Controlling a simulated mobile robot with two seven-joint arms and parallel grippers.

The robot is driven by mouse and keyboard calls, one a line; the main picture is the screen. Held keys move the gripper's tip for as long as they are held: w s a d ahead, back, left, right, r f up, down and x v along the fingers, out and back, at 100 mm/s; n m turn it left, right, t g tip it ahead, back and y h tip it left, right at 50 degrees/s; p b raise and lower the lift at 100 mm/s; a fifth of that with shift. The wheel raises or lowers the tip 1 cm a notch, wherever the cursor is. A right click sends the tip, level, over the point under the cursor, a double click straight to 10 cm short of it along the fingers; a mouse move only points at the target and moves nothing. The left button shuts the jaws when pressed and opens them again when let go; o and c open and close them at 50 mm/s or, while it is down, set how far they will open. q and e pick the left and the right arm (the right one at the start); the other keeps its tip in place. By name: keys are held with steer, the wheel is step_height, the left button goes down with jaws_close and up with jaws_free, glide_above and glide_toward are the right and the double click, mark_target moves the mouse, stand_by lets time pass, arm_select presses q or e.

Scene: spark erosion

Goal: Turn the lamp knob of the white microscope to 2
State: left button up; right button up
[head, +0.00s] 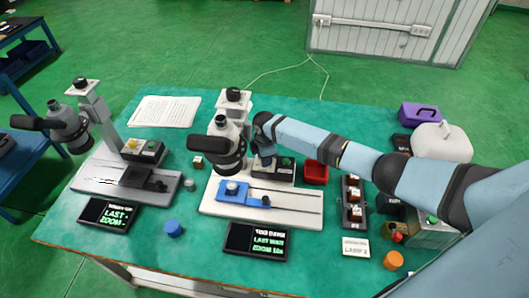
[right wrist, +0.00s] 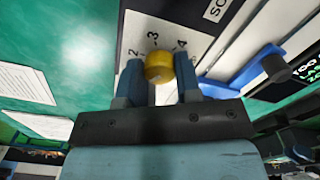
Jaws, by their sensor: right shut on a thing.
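The white microscope (head: 228,130) stands mid-table on a pale base (head: 275,215) with a blue stage (head: 248,194). Its black control box (head: 285,172) is behind the stage, partly hidden by my right gripper (head: 265,156). In the right wrist view its yellow lamp knob (right wrist: 158,66) sits between the fingers of my right gripper (right wrist: 158,84), which is shut on it. A scale plate (right wrist: 165,30) beyond the knob shows 2 at left, 3 in the middle and 4 at right. I cannot make out a pointer on the knob. My left gripper is not in view.
A second, grey microscope (head: 95,115) stands at left with its own box (head: 143,151). Small display panels (head: 255,241) lie along the front. A red tray (head: 315,172), an orange cap (head: 393,260) and a blue cap (head: 174,228) are nearby. A paper sheet (head: 165,111) lies behind.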

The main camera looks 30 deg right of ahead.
steer(key=m+p, duration=0.2)
steer(key=shift+r+m, duration=0.2)
steer(key=shift+m, duration=0.2)
steer(key=m+p, duration=0.2)
steer(key=m, duration=0.1)
steer(key=shift+m, duration=0.3)
steer(key=shift+f+m+p, duration=0.1)
steer(key=shift+m+p, duration=0.45)
steer(key=shift+m, duration=1.35)
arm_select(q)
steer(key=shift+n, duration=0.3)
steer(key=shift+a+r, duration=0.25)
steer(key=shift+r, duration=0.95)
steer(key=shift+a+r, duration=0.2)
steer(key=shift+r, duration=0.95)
arm_select(e)
steer(key=shift+f+m, duration=0.1)
steer(key=shift+m, duration=0.3)
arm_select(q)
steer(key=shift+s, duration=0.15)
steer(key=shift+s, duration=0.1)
arm_select(e)
steer(key=o, duration=0.9)
